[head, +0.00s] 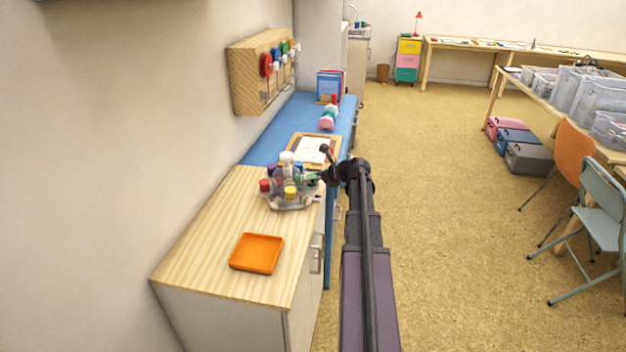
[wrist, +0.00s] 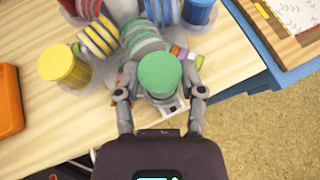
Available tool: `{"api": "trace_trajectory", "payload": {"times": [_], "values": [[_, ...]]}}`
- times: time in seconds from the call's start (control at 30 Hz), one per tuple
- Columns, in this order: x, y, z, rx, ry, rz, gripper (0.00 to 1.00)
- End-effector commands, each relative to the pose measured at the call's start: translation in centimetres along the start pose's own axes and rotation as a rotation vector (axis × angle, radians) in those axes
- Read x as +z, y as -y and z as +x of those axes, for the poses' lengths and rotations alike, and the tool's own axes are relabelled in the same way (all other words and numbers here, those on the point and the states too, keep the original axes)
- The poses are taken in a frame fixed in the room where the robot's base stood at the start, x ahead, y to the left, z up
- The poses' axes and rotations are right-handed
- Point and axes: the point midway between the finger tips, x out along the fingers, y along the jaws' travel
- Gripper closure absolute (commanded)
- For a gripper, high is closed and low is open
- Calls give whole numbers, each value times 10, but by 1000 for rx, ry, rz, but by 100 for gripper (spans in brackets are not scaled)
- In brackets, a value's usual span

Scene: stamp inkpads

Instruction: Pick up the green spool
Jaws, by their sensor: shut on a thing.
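The green spool (wrist: 160,72) has a round green top and sits between the two fingers of my gripper (wrist: 162,88) in the wrist view. The fingers are shut on it, one on each side. A green and grey banded part (wrist: 143,38) shows just behind its top; I cannot tell whether it belongs to the same spool. In the head view my gripper (head: 314,178) is at the right side of a spool cluster on the wooden counter, and the green spool is mostly hidden there. I cannot tell whether its bottom touches its support.
A grey holder (head: 290,205) bears the cluster. An orange tray (head: 257,253) lies nearer on the counter. A framed sheet (head: 313,150) lies behind on the blue top.

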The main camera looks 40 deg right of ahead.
Motion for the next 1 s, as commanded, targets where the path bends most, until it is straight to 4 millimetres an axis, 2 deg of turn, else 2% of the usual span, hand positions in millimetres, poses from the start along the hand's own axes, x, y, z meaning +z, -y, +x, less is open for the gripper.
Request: {"api": "trace_trajectory", "payload": {"times": [0.5, 1.0], "values": [[34, 0, -18, 0, 1, 0, 81], [-14, -28, -119, -2, 1, 1, 81]]}}
